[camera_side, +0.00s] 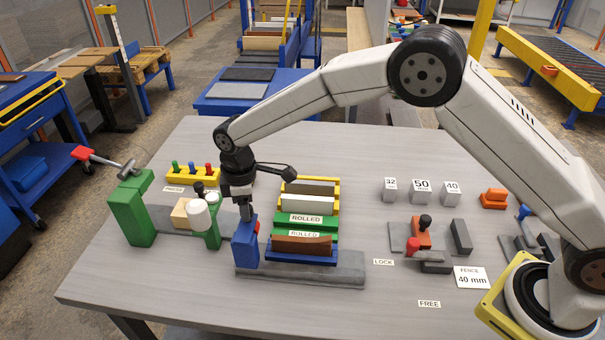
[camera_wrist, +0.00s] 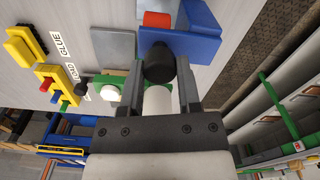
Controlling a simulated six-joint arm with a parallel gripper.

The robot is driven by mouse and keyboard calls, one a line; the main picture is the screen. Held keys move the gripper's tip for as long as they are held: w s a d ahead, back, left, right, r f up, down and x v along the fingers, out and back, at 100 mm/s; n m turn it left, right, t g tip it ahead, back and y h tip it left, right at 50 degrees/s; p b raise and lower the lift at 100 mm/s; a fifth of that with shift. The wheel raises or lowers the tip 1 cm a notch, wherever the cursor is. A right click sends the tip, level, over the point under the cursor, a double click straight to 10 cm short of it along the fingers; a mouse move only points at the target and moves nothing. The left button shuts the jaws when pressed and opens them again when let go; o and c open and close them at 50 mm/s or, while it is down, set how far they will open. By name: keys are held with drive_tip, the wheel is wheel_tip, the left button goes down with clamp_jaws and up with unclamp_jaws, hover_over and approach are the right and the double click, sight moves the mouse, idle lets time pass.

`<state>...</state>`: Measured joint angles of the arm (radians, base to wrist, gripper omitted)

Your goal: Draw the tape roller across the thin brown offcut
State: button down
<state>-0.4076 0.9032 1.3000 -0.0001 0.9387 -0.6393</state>
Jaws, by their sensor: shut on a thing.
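My gripper (camera_side: 243,207) points down at the left end of the front blue holder. In the wrist view my gripper (camera_wrist: 160,65) is closed around a dark round handle. I take this handle to belong to the tape roller (camera_side: 245,243), a blue block with a small red part; its blue body also shows in the wrist view (camera_wrist: 205,35). The thin brown offcut (camera_side: 302,244) stands on edge in the front blue holder (camera_side: 304,258), just right of the roller. I cannot tell whether the roller touches the offcut. The roller's underside is hidden.
Behind the offcut stand green and yellow holders with a pale board (camera_side: 307,204) and another brown board (camera_side: 309,187). "ROLLED" labels mark two rows. A green stand with a white bottle (camera_side: 200,216) is close on the left. Weights (camera_side: 421,191) and a fence fixture stand right.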

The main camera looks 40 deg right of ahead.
drive_tip(key=s+d, duration=1.7)
drive_tip(key=shift+s, duration=0.1)
drive_tip(key=shift+c, duration=1.5)
unclamp_jaws()
drive_tip(key=shift+r, duration=0.1)
wheel_tip(320, 180, up, 8)
drive_tip(key=shift+d+f, duration=0.1)
drive_tip(key=shift+f, duration=0.1)
drive_tip(key=s+d+f+m+t, duration=0.2)
drive_tip(key=s+d+m, duration=0.3)
drive_tip(key=m, duration=0.7)
drive_tip(key=shift+s+t, duration=0.3)
drive_tip(key=shift+s, duration=0.25)
